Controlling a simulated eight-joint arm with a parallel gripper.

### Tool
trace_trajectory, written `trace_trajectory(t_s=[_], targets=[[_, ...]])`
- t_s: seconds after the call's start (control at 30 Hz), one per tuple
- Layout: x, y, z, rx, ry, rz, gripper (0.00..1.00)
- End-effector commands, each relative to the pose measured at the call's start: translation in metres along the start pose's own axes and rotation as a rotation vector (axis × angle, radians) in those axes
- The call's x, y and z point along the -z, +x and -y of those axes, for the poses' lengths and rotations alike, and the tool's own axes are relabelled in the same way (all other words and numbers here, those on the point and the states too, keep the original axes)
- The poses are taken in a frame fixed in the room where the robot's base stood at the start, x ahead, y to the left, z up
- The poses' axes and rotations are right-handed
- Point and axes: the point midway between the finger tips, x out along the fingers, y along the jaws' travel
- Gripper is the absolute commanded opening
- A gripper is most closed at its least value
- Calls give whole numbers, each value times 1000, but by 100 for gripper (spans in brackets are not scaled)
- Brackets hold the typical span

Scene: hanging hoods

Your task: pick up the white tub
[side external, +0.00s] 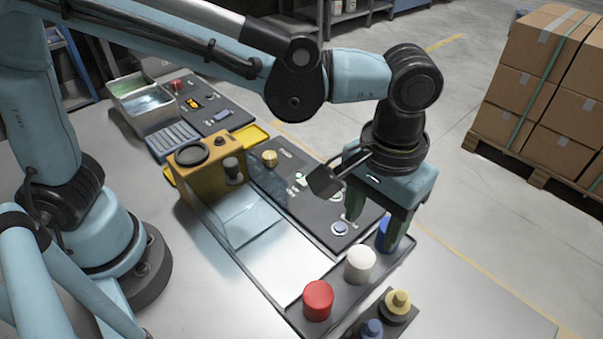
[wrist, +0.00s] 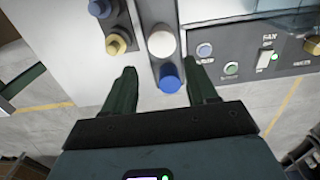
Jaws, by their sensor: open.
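The white tub (side external: 360,264) stands upright in a dark narrow tray (side external: 345,306), between a red tub (side external: 318,300) and a blue tub (side external: 382,232). My gripper (side external: 372,236) is open and empty, pointing down at the blue tub's end of the tray. One finger partly hides the blue tub in the side view. In the wrist view the white tub (wrist: 162,43) shows beyond the fingertips, and the blue tub (wrist: 170,78) appears between them, closer to the right finger. I cannot tell the exact height gap. The red tub is outside the wrist view.
A dark control panel (side external: 325,205) with knobs and buttons lies beside the tray. A dark holder with a yellow knob (side external: 397,302) and a blue knob (side external: 371,329) stands on the other side. A clear panel (side external: 222,250) and a yellow housing (side external: 207,185) stand further left.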

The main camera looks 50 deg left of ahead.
Motion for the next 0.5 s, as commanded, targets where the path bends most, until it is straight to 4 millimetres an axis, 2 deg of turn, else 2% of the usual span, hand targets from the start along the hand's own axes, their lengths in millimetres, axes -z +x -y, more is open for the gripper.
trace_trajectory(t_s=[0.3, 0.5], targets=[[0, 47, 1, -1, 0, -1, 57], [0, 60, 1, -1, 1, -1, 57]])
